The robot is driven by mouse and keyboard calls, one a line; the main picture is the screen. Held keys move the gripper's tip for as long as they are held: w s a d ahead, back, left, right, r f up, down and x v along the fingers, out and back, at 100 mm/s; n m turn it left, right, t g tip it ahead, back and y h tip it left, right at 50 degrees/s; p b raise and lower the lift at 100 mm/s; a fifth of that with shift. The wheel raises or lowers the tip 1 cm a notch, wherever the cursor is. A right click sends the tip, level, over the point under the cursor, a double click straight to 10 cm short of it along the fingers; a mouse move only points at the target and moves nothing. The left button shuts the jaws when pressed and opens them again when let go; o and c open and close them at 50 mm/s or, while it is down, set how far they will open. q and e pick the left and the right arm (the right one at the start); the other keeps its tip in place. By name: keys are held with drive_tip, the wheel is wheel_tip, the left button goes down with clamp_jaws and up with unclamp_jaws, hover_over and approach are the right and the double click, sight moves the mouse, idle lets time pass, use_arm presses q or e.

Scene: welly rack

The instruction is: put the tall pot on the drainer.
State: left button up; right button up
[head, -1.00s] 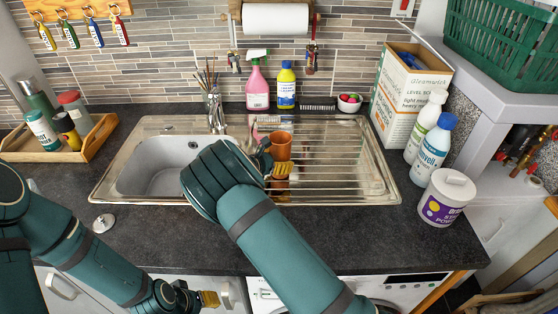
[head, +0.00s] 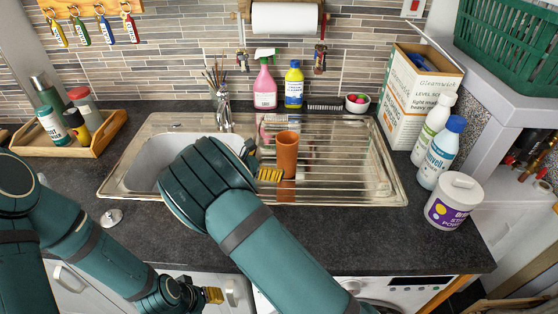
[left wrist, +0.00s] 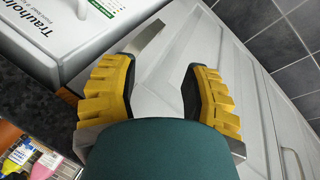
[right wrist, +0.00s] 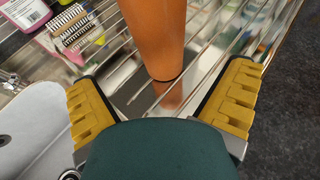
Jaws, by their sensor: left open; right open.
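The tall pot (head: 287,153) is a slim orange pot. It stands upright on the ribbed steel drainer (head: 345,165), near the drainer's left side by the sink bowl. My right gripper (head: 261,163) is open and empty just left of the pot. In the right wrist view the pot (right wrist: 155,35) rises beyond the open fingers (right wrist: 165,105), apart from both, and its base meets the shiny drainer. My left gripper (head: 208,296) is low in front of the cabinets; in the left wrist view its fingers (left wrist: 155,88) are open and empty.
The sink bowl (head: 170,150) is left of the drainer, partly behind my right arm. A carton (head: 415,95) and white bottles are at right. The drainer's right part is clear.

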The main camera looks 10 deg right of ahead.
drive_tip(key=v, duration=0.3)
drive_tip(key=shift+s+a+r, duration=0.15)
drive_tip(key=shift+a, duration=0.1)
idle(0.4)
